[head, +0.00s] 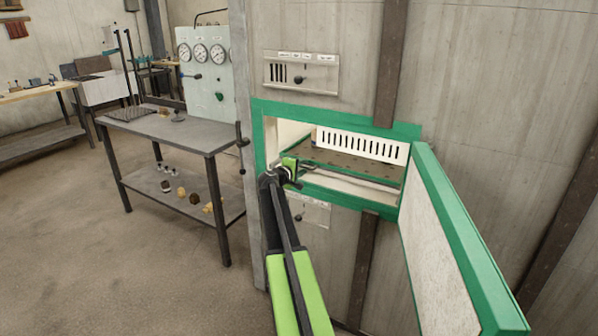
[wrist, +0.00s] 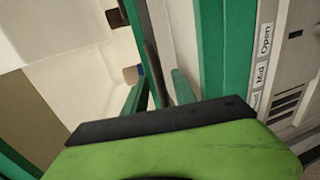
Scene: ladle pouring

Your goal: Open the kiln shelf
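The kiln shelf (head: 345,165) is a brown perforated plate with a green edge. It sits inside the green-framed kiln opening (head: 262,140), below a white slotted panel (head: 365,143). My gripper (head: 295,166) is at the left side of the opening, at the left end of the shelf's front. In the wrist view my gripper's two green fingers (wrist: 158,92) stand apart. A thin dark bar (wrist: 151,65) lies between them, and I cannot tell if they touch it. The fingers hide part of the shelf's left end.
The kiln door (head: 450,240) is swung open to the right, with a green rim. A control panel (head: 300,72) is above the opening; its labels (wrist: 264,40) show in the wrist view. A grey metal table (head: 180,132) stands to the left. The floor there is clear.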

